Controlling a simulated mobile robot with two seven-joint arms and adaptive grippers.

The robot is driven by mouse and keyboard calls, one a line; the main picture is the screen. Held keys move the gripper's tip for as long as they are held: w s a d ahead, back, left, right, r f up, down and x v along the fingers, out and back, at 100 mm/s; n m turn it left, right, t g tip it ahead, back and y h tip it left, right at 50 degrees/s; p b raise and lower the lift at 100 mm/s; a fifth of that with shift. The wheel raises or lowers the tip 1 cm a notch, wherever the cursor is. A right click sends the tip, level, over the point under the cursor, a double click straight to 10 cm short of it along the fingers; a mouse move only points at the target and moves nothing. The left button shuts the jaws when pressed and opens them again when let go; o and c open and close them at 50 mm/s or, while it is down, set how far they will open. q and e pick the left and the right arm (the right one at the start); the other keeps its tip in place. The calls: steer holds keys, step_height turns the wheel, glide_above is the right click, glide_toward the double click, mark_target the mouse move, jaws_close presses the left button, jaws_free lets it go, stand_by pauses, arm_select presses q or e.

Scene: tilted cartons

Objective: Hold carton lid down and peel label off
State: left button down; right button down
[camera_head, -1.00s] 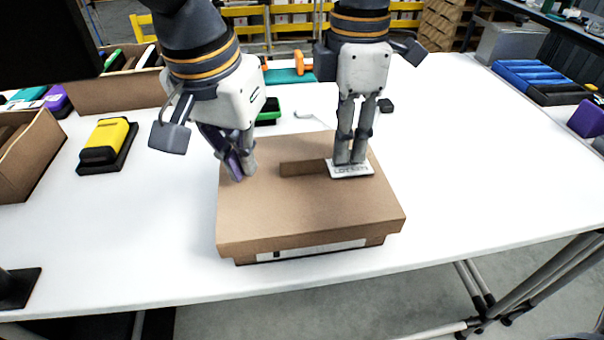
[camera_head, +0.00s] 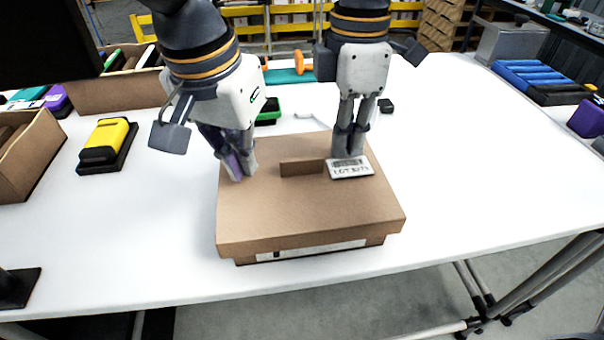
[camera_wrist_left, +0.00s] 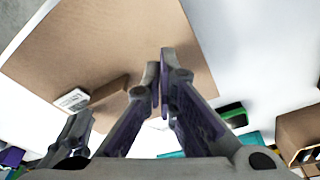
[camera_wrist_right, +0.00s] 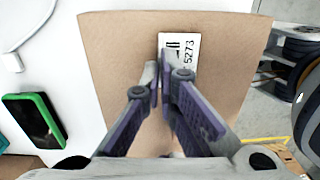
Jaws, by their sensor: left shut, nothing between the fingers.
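A brown carton (camera_head: 290,215) with a flat lid stands on the white table. A white label (camera_head: 350,172) with dark print lies at the lid's right side; it also shows in the right wrist view (camera_wrist_right: 181,44). My left gripper (camera_head: 238,178) is shut and empty, its tips at the lid's left part, seemingly touching it. My right gripper (camera_head: 347,157) is at the label's far edge. Its fingers are close together in the right wrist view (camera_wrist_right: 160,62) and overlap the label's edge. Whether they pinch that edge is not clear.
A raised brown strip (camera_head: 302,168) sits on the lid left of the label. A yellow and black device (camera_head: 107,141) and an open brown box (camera_head: 30,155) stand at left. Blue items (camera_head: 541,76) lie at far right. The table right of the carton is clear.

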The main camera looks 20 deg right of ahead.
arm_select(q)
steer(key=shift+f, duration=0.9)
arm_select(e)
steer(key=shift+r, duration=1.05)
steer(key=shift+r, duration=2.45)
arm_select(q)
steer(key=shift+r, duration=3.55)
